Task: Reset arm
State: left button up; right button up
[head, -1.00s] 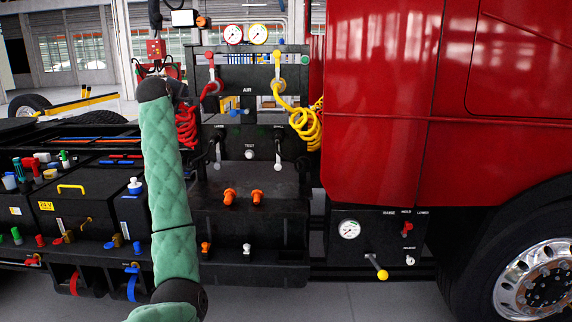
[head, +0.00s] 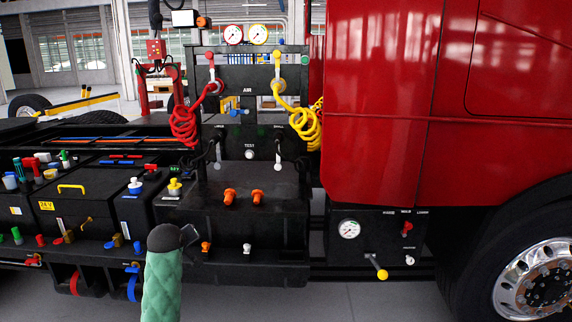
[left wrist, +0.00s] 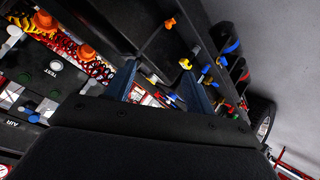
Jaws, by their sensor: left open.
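My left arm, in a green quilted sleeve, comes up from the bottom of the head view in front of the truck's equipment panel. Its dark end with the left gripper (head: 189,235) is low, in front of the black lower box (head: 250,240). In the left wrist view the two fingers of the left gripper (left wrist: 158,78) stand apart with nothing held between them. Most of the gripper is hard to make out in the head view. My right arm and gripper do not show.
The black panel carries gauges (head: 245,35), a red coiled hose (head: 184,122), a yellow coiled hose (head: 305,125) and orange knobs (head: 243,197). A red truck cab (head: 400,110) and wheel (head: 545,285) are at right. Capped boxes (head: 75,205) are at left. Grey floor lies in front.

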pick_arm(q)
jog(key=s+d+f+m+g, duration=0.2)
jog(key=s+f+m, duration=0.1)
jog(key=s+f, duration=0.85)
jog(key=s+d+f+m+g, duration=0.25)
jog(key=s+f, duration=0.55)
jog(key=s, duration=0.6)
jog(key=s+d+f+m+g+h, duration=0.1)
jog(key=s+d+f+m, duration=0.15)
jog(key=s, duration=1.05)
jog(key=s+d+f+m+g, duration=0.2)
jog(key=s+f, duration=0.1)
jog(key=s, duration=1.1)
jog(key=s+d+x, duration=0.1)
jog(key=s+x, duration=0.1)
jog(key=x, duration=0.9)
jog(key=s+d+f+x, duration=0.1)
jog(key=x, duration=0.9)
jog(key=s+f, duration=0.4)
jog(key=f, duration=0.9)
jog(key=s+f+g, duration=0.1)
jog(key=s+f, duration=0.3)
jog(key=f, duration=1)
jog(key=shift+s+d, duration=0.15)
jog(key=shift+s, duration=0.2)
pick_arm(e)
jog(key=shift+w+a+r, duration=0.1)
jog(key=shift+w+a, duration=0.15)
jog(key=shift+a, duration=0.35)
